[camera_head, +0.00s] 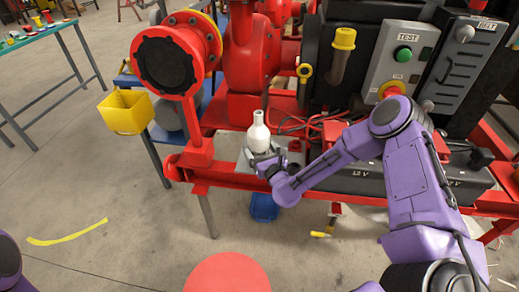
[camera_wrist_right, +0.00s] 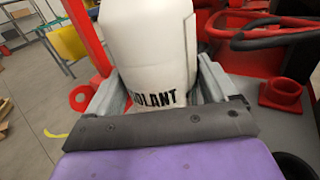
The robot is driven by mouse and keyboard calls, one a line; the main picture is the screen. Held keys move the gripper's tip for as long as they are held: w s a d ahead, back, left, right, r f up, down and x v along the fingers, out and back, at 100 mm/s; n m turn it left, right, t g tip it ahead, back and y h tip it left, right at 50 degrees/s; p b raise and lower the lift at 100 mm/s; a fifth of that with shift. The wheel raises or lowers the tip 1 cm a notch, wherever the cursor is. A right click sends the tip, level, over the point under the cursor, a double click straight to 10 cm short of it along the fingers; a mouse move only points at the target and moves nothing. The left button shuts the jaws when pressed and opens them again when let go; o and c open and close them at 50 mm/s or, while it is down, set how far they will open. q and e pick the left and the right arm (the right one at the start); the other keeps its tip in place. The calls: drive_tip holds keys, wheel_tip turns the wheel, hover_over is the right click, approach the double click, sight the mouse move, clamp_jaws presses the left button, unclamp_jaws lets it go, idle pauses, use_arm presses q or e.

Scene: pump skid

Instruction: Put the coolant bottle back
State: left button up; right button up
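The white coolant bottle (camera_head: 258,135) is upright at the front of the red pump skid, over a grey plate. It fills the middle of the right wrist view (camera_wrist_right: 150,50), with the letters "OLANT" readable near its lower part. My right gripper (camera_head: 265,160) is at the bottle's lower part. In the right wrist view its grey fingers (camera_wrist_right: 152,98) stand on both sides of the bottle and appear to touch it. Whether the bottle's base rests on the plate is hidden by the gripper. My left gripper is not in view; only a purple part of my left arm shows at the lower left.
The red skid frame (camera_head: 200,165) surrounds the spot. A yellow bin (camera_head: 127,112) hangs at left. A blue container (camera_head: 264,207) is below. The floor at left is mostly clear.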

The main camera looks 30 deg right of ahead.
drive_tip(key=shift+o, duration=0.5)
drive_tip(key=shift+s+r, duration=0.1)
drive_tip(key=shift+r, duration=0.15)
drive_tip(key=s+b, duration=0.1)
drive_tip(key=s, duration=1.1)
drive_tip(key=s+a+f+n+g+y, duration=0.1)
drive_tip(key=s+a+f+n+g, duration=0.25)
drive_tip(key=f+n, duration=0.35)
drive_tip(key=s+a+f+n+g, duration=0.2)
drive_tip(key=s+f+n+g, duration=0.25)
drive_tip(key=f+n, duration=0.25)
drive_tip(key=s+d+f+n+g+h, duration=0.1)
drive_tip(key=s+d+f+n+g, duration=0.1)
drive_tip(key=s+n, duration=0.6)
drive_tip(key=s+d+f+n+g+h, duration=0.2)
drive_tip(key=s+d+f+n+g, duration=0.1)
drive_tip(key=s+n, duration=0.5)
wheel_tip(320, 180, down, 3)
drive_tip(key=s+g, duration=0.1)
drive_tip(key=s, duration=0.1)
drive_tip(key=shift+s+d+r+g, duration=0.2)
drive_tip(key=shift+s+d+g, duration=0.1)
drive_tip(key=shift+s+g, duration=0.1)
drive_tip(key=shift+s, duration=0.1)
